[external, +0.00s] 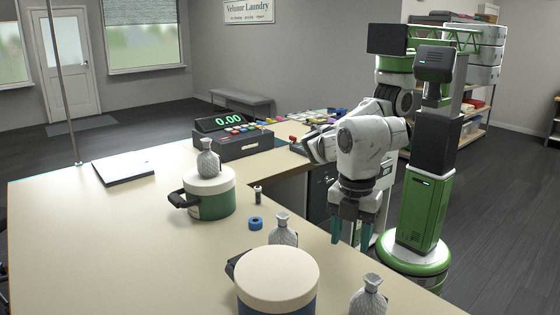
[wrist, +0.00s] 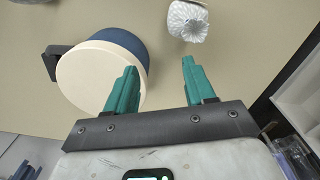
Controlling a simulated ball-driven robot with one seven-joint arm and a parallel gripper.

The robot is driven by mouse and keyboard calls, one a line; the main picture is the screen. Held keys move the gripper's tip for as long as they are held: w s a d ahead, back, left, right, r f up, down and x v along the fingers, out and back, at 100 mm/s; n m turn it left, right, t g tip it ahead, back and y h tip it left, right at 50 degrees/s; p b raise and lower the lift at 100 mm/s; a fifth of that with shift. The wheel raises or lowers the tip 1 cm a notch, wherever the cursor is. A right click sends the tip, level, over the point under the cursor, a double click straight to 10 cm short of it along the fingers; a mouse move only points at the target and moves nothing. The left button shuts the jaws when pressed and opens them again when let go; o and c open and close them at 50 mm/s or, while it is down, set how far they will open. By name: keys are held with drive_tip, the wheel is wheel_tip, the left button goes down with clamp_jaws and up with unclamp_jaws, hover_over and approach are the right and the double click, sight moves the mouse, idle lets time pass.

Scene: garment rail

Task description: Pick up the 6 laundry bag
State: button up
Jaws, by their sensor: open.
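Three pale grey, patterned, bag-like things with narrow necks show in the external view. One bag (external: 208,160) sits on the lid of a green pot, one (external: 283,232) stands behind a blue pot, and one (external: 369,296) is at the counter's front edge. I cannot read a 6 on any. My gripper (external: 352,232) points down beside the counter's right edge, open and empty. In the wrist view its fingers (wrist: 160,68) are apart, with a white-grey bag (wrist: 188,21) beyond the right finger, not touching. Which bag that is, I cannot tell.
A blue pot (external: 278,272) with a cream lid and a green pot (external: 210,198) stand on the counter (external: 100,245). A blue ring (external: 256,223) and a small dark cylinder (external: 258,195) lie between.

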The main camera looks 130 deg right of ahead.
drive_tip(key=m, duration=0.1)
hover_over(372, 280)
drive_tip(key=shift+d+f, duration=0.35)
drive_tip(key=shift+f, duration=0.25)
wheel_tip(372, 280, down, 4)
drive_tip(key=shift+f, duration=0.2)
drive_tip(key=shift+s+a+f+p, duration=0.1)
drive_tip(key=shift+a+f+p, duration=0.1)
drive_tip(key=shift+f, duration=1.25)
drive_tip(key=shift+a+f+p, duration=0.1)
drive_tip(key=shift+a+f, duration=0.05)
drive_tip(key=shift+f, duration=1.3)
clamp_jaws()
